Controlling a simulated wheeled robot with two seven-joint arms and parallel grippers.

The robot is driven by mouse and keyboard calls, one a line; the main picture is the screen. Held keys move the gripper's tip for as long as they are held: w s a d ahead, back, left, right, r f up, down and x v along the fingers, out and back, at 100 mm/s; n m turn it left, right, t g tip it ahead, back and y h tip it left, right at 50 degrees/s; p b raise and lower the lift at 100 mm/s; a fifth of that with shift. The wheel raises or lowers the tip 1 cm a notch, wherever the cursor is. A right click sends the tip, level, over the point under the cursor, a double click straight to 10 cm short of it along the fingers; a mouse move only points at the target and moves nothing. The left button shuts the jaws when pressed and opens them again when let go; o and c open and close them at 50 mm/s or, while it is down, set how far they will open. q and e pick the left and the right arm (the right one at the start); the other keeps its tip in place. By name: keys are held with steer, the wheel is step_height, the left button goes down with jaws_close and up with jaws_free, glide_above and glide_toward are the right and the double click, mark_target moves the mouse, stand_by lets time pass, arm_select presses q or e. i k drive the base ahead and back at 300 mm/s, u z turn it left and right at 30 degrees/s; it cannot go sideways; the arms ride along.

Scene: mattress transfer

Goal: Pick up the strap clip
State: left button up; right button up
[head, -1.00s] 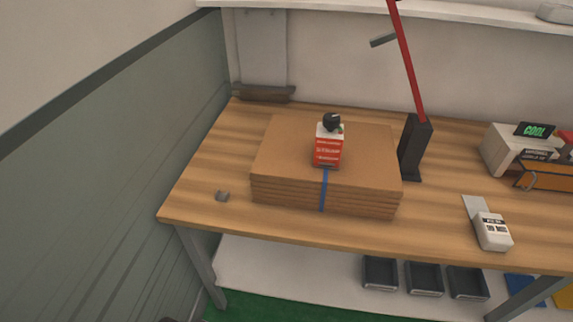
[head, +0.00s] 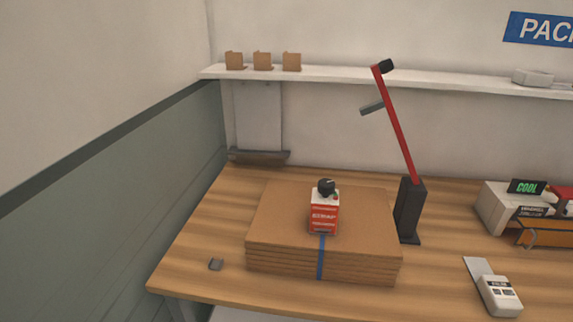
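A small grey piece that looks like the strap clip (head: 216,264) lies on the wooden table near its left front corner, left of the cardboard stack. It is too small to make out in detail. A stack of flat brown cardboard (head: 275,221) lies on the table with a blue strap (head: 321,262) down its front face. A red and white strapping tool (head: 324,212) with a black knob sits on top of the stack, above the strap. Neither of my grippers shows in the head view.
A black stand with a red lever (head: 409,208) rises right of the stack. A white handheld device (head: 499,295) and a machine with a green "COOL" display (head: 500,205) are farther right. A wall shelf (head: 425,83) holds several items. The table (head: 205,230) around the clip is clear.

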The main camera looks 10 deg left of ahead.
mark_target(212, 265)
steer(key=z, duration=0.6)
steer(key=i, duration=0.4)
steer(key=u, duration=2.85)
